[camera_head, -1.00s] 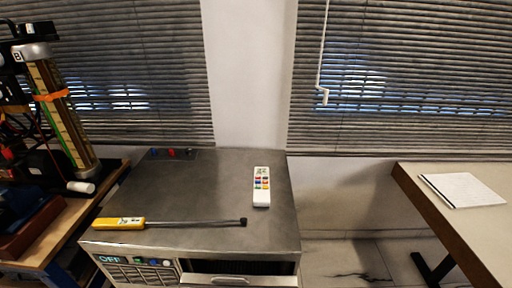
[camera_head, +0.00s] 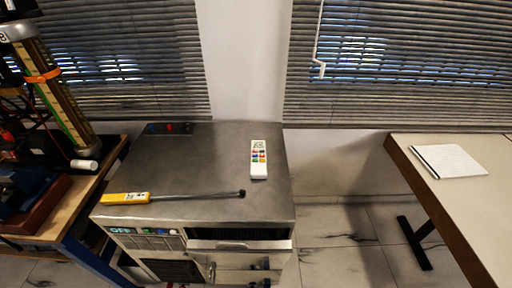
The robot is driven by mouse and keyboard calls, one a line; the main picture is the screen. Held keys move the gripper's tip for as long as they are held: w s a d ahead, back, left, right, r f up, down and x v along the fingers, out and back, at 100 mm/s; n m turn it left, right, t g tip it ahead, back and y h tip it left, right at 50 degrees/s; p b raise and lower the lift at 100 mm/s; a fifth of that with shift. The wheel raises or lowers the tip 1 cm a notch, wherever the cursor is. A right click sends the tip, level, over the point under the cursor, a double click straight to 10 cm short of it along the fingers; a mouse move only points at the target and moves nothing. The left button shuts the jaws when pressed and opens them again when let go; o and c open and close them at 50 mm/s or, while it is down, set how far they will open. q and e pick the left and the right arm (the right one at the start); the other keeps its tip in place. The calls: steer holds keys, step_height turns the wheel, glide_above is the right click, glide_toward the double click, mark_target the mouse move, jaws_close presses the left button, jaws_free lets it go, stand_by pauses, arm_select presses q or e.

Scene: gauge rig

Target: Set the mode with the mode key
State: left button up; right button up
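A grey metal cabinet (camera_head: 205,160) stands in the middle, and its control panel (camera_head: 150,240) shows on the upper left of its front. A small display (camera_head: 121,230) on that panel appears to read "OFF". Several small coloured keys or buttons (camera_head: 160,232) sit to the right of the display. I cannot tell which of them is the mode key. A white remote (camera_head: 258,160) with coloured keys lies on the cabinet top at the right. A yellow-handled probe (camera_head: 126,198) with a dark rod lies along the front of the top. Neither gripper is in view.
A wooden bench (camera_head: 78,215) with a gauge column (camera_head: 58,92) and dark equipment stands close at the left. A table (camera_head: 452,205) with a white notebook (camera_head: 449,161) is at the right. Floor is open between cabinet and table.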

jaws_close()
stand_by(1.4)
